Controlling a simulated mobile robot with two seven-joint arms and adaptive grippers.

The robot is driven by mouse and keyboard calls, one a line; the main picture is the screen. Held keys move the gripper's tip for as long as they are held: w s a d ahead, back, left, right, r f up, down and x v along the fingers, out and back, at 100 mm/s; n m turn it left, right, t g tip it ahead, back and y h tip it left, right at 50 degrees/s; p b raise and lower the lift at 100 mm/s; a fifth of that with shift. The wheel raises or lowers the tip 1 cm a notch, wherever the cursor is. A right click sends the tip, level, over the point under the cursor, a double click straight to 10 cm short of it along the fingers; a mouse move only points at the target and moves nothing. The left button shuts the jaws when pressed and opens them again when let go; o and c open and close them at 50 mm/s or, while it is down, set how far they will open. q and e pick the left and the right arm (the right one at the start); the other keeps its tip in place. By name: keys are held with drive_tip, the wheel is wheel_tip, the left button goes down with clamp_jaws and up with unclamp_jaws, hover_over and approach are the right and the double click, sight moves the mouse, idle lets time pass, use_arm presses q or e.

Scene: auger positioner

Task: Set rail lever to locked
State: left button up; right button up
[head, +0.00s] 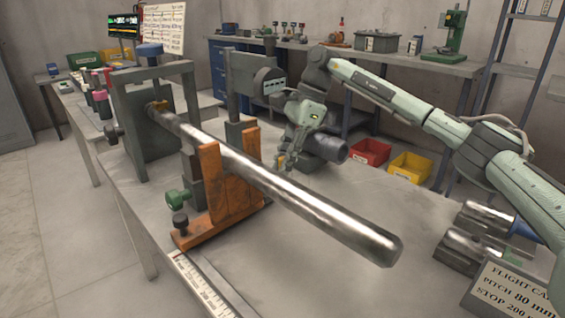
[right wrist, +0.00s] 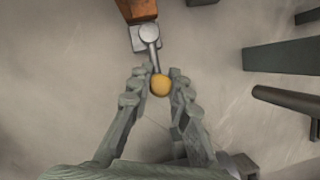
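The rail lever shows in the right wrist view as a short grey lever (right wrist: 152,50) on a metal pivot block, with a round yellow knob (right wrist: 160,85) at its near end. The pivot sits at the end of an orange part. My right gripper (right wrist: 162,76) has its two fingers on either side of the knob, close to it; they look partly open, with no clear grip on it. In the head view my right gripper (head: 287,166) is low behind the long steel shaft, and the lever is mostly hidden there. My left gripper is not in view.
The steel shaft (head: 300,195) rests across the orange support (head: 225,182) and juts towards the front right. A grey upright frame (head: 150,110) stands at left. Metal cylinders (head: 480,240) and a sign (head: 508,292) are at right.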

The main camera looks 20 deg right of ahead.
drive_tip(key=shift+o, duration=1)
drive_tip(key=shift+w, duration=0.1)
drive_tip(key=shift+r, duration=0.15)
drive_tip(key=v, duration=1.2)
